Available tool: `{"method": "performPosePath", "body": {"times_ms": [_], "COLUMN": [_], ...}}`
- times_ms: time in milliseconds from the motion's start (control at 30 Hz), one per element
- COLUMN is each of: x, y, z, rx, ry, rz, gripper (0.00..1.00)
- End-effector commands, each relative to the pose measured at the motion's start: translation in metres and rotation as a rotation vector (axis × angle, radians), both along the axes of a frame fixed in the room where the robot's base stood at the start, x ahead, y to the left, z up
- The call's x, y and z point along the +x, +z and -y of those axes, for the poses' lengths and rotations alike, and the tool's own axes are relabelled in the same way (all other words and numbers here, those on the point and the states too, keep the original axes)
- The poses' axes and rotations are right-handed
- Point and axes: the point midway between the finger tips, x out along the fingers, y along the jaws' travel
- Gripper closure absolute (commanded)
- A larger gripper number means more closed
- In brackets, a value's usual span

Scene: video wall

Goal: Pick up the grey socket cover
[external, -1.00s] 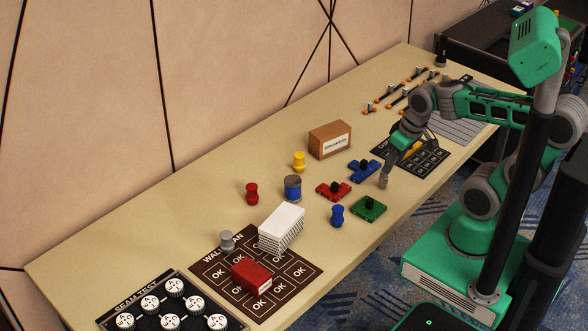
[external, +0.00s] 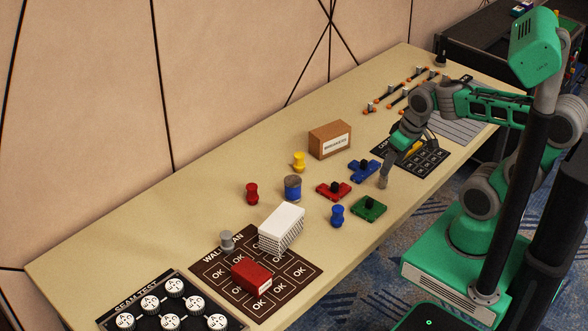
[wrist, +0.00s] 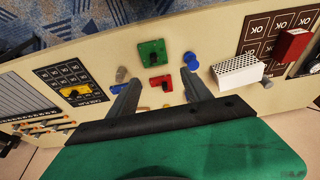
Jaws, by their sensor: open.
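A grey spool-shaped piece (external: 227,239) stands at the top left edge of the brown wall plan mat, left of the white box. It also shows small in the wrist view (wrist: 267,82), at the far right. Another small grey shape (wrist: 122,74) lies just past my left fingertip in the wrist view. I cannot tell for sure which one is the socket cover. My gripper (wrist: 160,78) is open and empty, its fingers apart over the table with a red knobbed block (wrist: 160,83) showing between them. In the external view it hangs beside the blue knobbed block (external: 364,170).
A green knobbed block (external: 369,208), a blue spool (external: 337,215), a red spool (external: 252,193), a yellow spool (external: 299,162) and a blue can (external: 292,188) stand mid-table. The white box (external: 281,229) and red box (external: 252,275) sit near the grey spool. A cardboard box (external: 330,140) stands behind.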

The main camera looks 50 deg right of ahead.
Motion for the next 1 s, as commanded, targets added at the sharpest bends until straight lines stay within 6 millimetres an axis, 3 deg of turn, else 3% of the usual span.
{"method": "performPosePath", "body": {"times_ms": [200,267,333,533,700,833,1000], "x": [0.004,0.016,0.042,0.159,0.241,0.283,0.304], "y": [0.001,0.002,0.006,0.008,-0.014,-0.046,-0.102], "z": [-0.002,-0.008,-0.023,-0.102,-0.172,-0.221,-0.273], "rx": [0.002,0.010,0.028,0.133,0.255,0.365,0.534], "ry": [0.010,0.045,0.124,0.499,0.812,1.034,1.297], "rz": [0.002,0.008,0.024,0.122,0.233,0.332,0.478], "gripper": [0.43,0.43,0.43,0.43,0.43,0.43,0.43]}}
